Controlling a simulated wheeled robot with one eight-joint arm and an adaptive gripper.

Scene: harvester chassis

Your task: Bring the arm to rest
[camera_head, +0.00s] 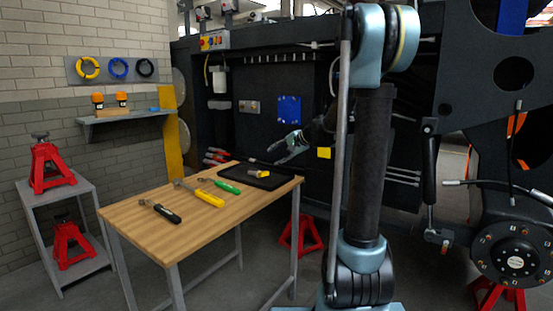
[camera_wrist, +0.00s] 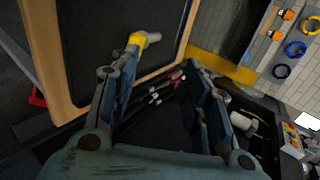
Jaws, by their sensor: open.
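My gripper (camera_head: 289,147) is above the far right part of the wooden table (camera_head: 180,226), over a black tray (camera_head: 240,173). In the wrist view my gripper (camera_wrist: 160,75) has its two fingers spread apart with nothing between them. The fingers point roughly sideways, toward the left in the head view. A small yellow and grey part (camera_head: 264,173) lies on the tray below the gripper. That part also shows in the wrist view (camera_wrist: 143,39), beside the left finger. My arm column hides part of the scene to the right of the table.
Three hand tools lie on the table: one with a black handle (camera_head: 160,211), one yellow (camera_head: 205,195) and one green (camera_head: 226,185). The dark harvester chassis (camera_head: 260,100) stands behind. Red jack stands (camera_head: 47,167) are on a grey shelf at left. A wall shelf (camera_head: 120,119) holds orange items.

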